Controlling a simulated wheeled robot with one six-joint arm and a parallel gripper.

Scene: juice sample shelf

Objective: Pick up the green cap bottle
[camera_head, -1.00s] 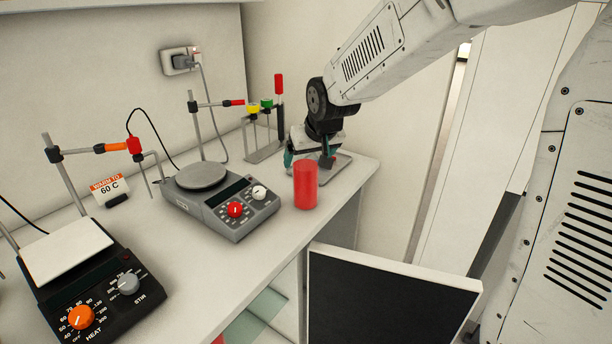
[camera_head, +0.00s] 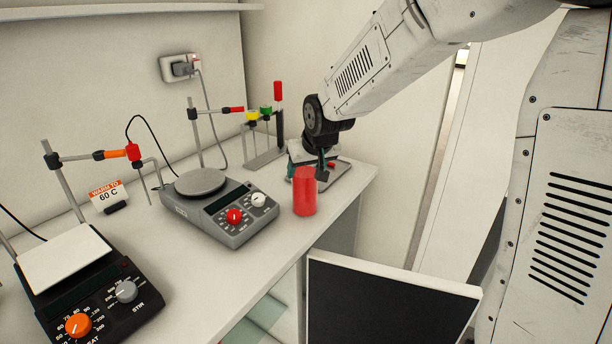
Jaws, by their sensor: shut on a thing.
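My gripper (camera_head: 312,172) points down over a small grey tray (camera_head: 343,178) at the far right end of the counter. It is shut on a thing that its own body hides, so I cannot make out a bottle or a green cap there. Teal parts show at the gripper. A small red piece (camera_head: 331,165) shows beside the gripper, over the tray; I cannot tell what it belongs to.
A red cylinder (camera_head: 305,193) stands in front of the tray, close to my gripper. A grey hotplate (camera_head: 220,205) and a black heater (camera_head: 85,290) stand to the left. A dark panel (camera_head: 390,305) is below the counter.

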